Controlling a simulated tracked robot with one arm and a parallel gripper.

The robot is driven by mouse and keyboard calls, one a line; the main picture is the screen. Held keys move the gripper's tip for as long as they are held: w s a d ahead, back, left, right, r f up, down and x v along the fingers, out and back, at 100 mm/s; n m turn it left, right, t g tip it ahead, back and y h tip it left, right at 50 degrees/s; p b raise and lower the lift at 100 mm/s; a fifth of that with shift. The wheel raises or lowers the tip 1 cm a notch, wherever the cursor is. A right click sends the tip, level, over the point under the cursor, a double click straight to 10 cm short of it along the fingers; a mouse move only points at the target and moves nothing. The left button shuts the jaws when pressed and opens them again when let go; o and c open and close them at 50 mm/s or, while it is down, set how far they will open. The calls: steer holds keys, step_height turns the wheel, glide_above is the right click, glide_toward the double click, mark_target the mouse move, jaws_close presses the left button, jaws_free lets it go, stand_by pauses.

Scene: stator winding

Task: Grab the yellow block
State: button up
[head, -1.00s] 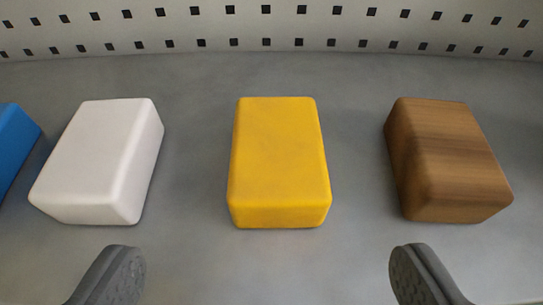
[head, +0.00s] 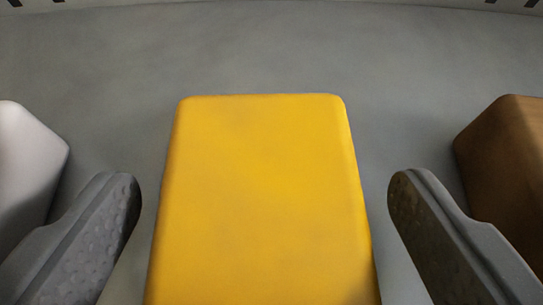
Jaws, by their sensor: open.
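The yellow block (head: 262,200) lies flat on the grey surface and fills the middle of the head view. Its near end runs out of the bottom of the picture. My gripper (head: 264,190) is open, with one dark grey finger on the left of the block and one on the right. A gap shows between each finger and the block's side, so they appear apart from it. The gap looks a little narrower on the right.
A white block (head: 25,170) is partly in view at the left edge, close to my left finger. A brown wooden block (head: 508,165) is partly in view at the right, close to my right finger. The grey surface (head: 270,50) behind the yellow block is clear.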

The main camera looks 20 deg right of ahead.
steer(key=shift+w+d+f, duration=0.2)
steer(key=shift+w+f, duration=0.2)
steer(key=shift+w, duration=0.15)
steer(key=c, duration=1.2)
steer(key=shift+r, duration=0.1)
